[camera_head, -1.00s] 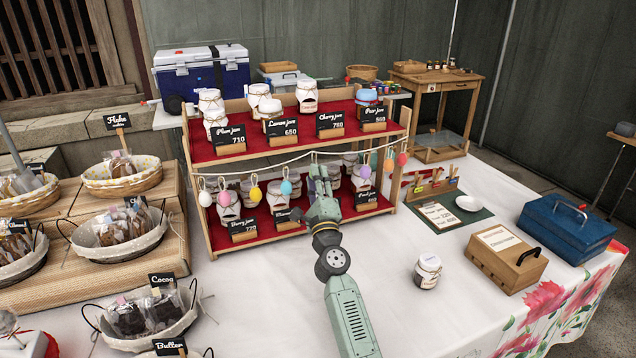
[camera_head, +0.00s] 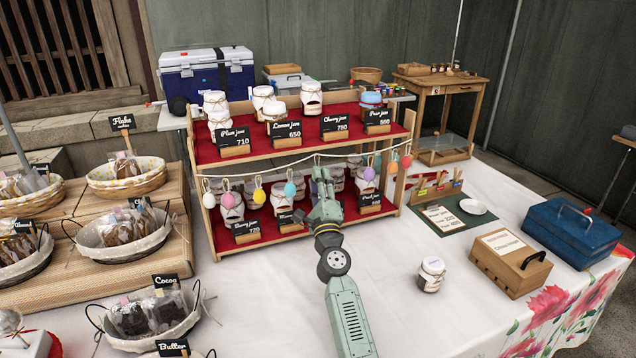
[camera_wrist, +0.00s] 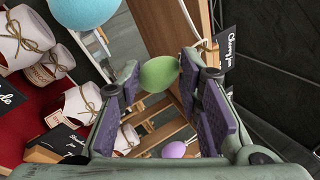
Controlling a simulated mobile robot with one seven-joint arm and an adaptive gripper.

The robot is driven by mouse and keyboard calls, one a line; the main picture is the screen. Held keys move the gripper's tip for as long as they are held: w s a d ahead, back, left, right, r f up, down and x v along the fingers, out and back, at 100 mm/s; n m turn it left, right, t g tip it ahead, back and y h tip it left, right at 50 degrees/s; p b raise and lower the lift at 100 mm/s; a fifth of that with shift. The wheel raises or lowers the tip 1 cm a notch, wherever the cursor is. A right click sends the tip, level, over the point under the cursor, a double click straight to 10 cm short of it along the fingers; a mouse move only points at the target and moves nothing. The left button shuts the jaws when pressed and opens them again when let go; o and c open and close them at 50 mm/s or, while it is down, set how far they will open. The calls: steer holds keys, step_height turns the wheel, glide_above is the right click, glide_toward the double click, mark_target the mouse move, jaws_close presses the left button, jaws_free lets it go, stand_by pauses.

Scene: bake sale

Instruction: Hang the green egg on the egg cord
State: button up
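The green egg (camera_wrist: 158,73) sits between the fingertips of my gripper (camera_wrist: 160,78) in the wrist view and appears pinched there. In the head view my gripper (camera_head: 322,180) is at the middle of the shelf front, below the white egg cord (camera_head: 345,155), and the green egg does not show. The cord hangs across the rack, with a turquoise egg (camera_head: 290,189) left of my gripper and a purple egg (camera_head: 369,174) right of it. A white string shows above the green egg in the wrist view; I cannot tell whether it joins the egg.
More eggs hang along the cord, including yellow (camera_head: 259,196) and red (camera_head: 406,161). Jam jars and black signs fill the red-lined rack (camera_head: 285,156) behind. A lone jar (camera_head: 431,274) stands on the white tablecloth, near a wooden box (camera_head: 508,262).

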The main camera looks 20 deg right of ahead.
steer(key=o, duration=0.5)
steer(key=shift+s, duration=0.1)
steer(key=v, duration=1.2)
steer(key=shift+f, duration=0.15)
